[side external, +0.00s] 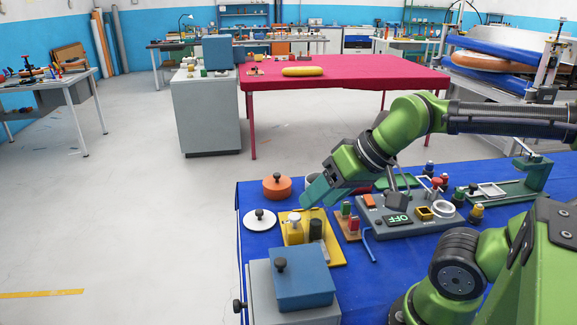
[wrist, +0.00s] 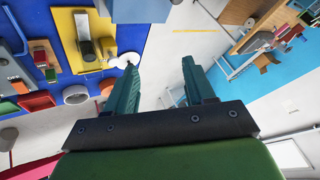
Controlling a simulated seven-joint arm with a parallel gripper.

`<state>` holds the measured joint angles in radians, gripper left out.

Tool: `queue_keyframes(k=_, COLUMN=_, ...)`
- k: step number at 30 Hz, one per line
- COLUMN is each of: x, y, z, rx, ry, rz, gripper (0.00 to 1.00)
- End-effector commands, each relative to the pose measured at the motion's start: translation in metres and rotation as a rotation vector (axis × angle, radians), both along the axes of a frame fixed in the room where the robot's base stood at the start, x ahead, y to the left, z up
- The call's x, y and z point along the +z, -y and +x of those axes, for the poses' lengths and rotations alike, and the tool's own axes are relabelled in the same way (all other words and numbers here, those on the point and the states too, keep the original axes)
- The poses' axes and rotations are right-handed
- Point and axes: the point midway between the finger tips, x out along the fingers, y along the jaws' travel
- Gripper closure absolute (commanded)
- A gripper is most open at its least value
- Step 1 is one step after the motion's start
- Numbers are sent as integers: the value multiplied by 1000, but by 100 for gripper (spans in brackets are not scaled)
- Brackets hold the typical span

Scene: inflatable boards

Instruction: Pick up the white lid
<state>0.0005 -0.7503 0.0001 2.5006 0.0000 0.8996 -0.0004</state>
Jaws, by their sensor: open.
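The white lid (side external: 259,221) is a flat round disc with a dark knob. It lies near the left edge of the blue-covered table, left of the yellow board. In the wrist view the white lid (wrist: 121,61) shows just beyond the left fingertip, which partly covers it. My gripper (side external: 308,198) is tilted down to the left, above and to the right of the lid and apart from it. In the wrist view my gripper (wrist: 158,66) has its teal fingers spread wide, with nothing between them but floor behind.
An orange lid (side external: 277,186) with a dark knob sits behind the white lid. The yellow board (side external: 332,256) holds upright parts. A blue box (side external: 302,278) with a knob stands in front, and a grey control panel (side external: 385,225) is to the right. Open floor lies left of the table.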

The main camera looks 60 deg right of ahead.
Motion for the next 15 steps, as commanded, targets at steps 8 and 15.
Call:
queue_keyframes(k=8, x=-16, y=13, z=36, rx=-34, ry=-139, rz=-12, gripper=46)
queue_keyframes(k=15, x=-21, y=44, z=118, rx=60, ry=-301, rz=-114, gripper=46)
